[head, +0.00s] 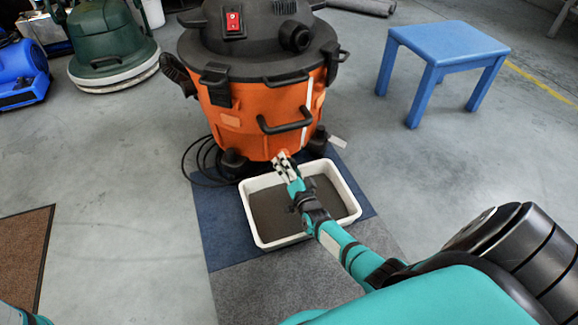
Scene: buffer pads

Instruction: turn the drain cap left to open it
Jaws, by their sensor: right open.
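The orange wet vacuum (240,129) with a black lid stands on the floor at the top middle. Its drain cap cannot be made out; the low front of the tank, where my right gripper's fingers are, is partly covered by them. My right gripper (281,160) is open, its fingertips at the lower front edge of the tank, above the white tray. I cannot tell whether the fingers touch anything. Only a bit of my left arm shows in the bottom left corner; its gripper is out of view.
A white tray (354,208) of dark liquid lies on blue and grey mats (222,228) below the tank. A blue stool (449,42) stands right. A green machine (107,41) and blue blower (22,75) stand left. A black cable (189,160) loops beside the vacuum.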

